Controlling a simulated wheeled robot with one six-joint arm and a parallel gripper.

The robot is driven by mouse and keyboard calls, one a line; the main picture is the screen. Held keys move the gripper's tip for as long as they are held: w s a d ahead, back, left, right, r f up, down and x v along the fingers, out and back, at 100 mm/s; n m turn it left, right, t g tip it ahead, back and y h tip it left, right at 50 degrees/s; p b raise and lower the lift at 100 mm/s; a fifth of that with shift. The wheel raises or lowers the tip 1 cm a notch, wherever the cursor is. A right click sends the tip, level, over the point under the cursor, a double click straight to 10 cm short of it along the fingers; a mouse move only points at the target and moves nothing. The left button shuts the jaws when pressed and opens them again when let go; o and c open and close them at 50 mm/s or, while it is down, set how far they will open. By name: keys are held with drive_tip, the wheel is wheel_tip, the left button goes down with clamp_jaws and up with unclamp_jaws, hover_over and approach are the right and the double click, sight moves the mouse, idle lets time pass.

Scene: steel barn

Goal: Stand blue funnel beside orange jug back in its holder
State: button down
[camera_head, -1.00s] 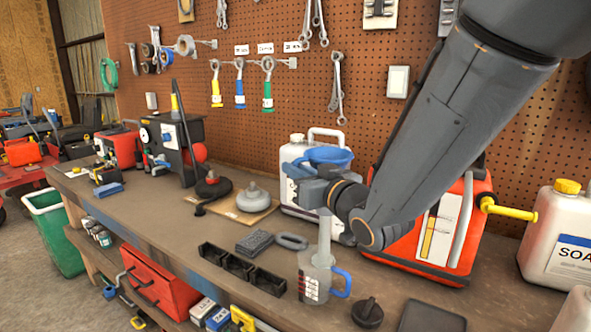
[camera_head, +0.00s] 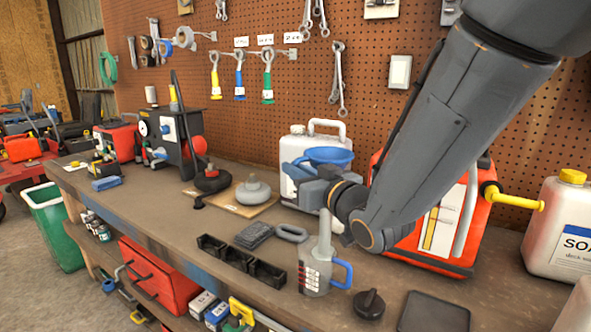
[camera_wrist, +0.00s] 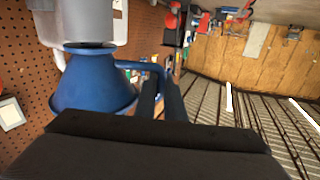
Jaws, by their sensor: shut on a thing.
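The blue funnel (camera_head: 328,156) is upright, wide rim up, in front of the white jug (camera_head: 290,178) and left of the orange jug (camera_head: 462,243). My gripper (camera_head: 312,186) is at the funnel's lower left, shut on it. In the upside-down wrist view, the funnel's blue cone (camera_wrist: 92,88) is at left, and its side handle (camera_wrist: 140,66) runs to my gripper fingers (camera_wrist: 161,97). A grey cylinder (camera_wrist: 85,22) meets the funnel's narrow end; I cannot tell whether it is part of the funnel. I cannot make out the holder clearly.
A measuring jug (camera_head: 315,275) with a blue handle stands in front of my gripper. A black compartment tray (camera_head: 240,262), a black knob (camera_head: 369,304) and a grey weight (camera_head: 253,192) are on the bench. The pegboard (camera_head: 375,105) rises behind. A soap jug (camera_head: 560,225) stands at right.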

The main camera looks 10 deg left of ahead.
drive_tip(key=shift+f, duration=0.3)
drive_tip(key=c, duration=1.8)
unclamp_jaws()
drive_tip(key=shift+o, duration=0.2)
drive_tip(key=p+v, duration=0.6)
drive_tip(key=v, duration=0.1)
drive_tip(key=shift+s+d, duration=0.2)
drive_tip(key=shift+s, duration=0.1)
drive_tip(key=shift+r, duration=0.1)
